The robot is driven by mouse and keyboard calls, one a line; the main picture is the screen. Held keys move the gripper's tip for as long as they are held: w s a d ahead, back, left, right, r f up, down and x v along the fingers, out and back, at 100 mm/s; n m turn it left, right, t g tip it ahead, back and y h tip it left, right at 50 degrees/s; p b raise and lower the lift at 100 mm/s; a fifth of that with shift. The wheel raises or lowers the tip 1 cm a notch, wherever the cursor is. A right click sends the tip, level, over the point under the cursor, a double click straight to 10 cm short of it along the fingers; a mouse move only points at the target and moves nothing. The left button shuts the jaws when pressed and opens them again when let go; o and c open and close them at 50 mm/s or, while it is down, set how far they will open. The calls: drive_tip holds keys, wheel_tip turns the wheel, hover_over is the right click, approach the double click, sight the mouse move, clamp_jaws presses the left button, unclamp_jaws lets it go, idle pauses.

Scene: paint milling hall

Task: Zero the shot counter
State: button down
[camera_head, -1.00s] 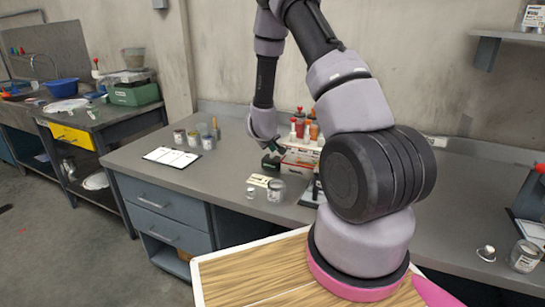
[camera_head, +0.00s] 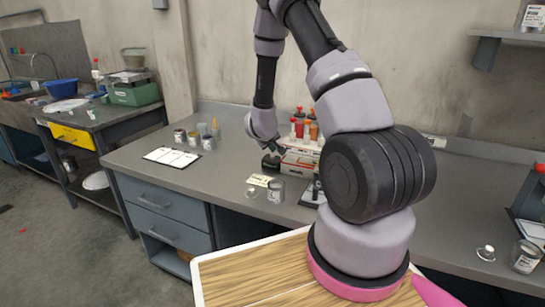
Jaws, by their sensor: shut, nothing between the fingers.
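My gripper (camera_head: 277,150) hangs over the back of the grey bench, close to the left end of a white and red box (camera_head: 299,162). Its fingers are small and dark in this view and show no object between them. A small black object (camera_head: 270,163) stands on the bench just below the fingers. I cannot tell whether it is the shot counter, and I cannot tell whether the fingers touch it. No display or reset button is readable. My arm hides the bench to the right of the box.
Red and orange bottles (camera_head: 299,125) stand behind the box. Bench space between is clear.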

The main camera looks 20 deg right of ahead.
drive_tip(key=shift+f, duration=0.1)
idle(0.3)
drive_tip(key=shift+f, duration=0.3)
drive_tip(key=shift+f, duration=0.45)
idle(0.6)
idle(0.3)
drive_tip(key=shift+r, duration=0.85)
drive_tip(key=shift+r, duration=2.5)
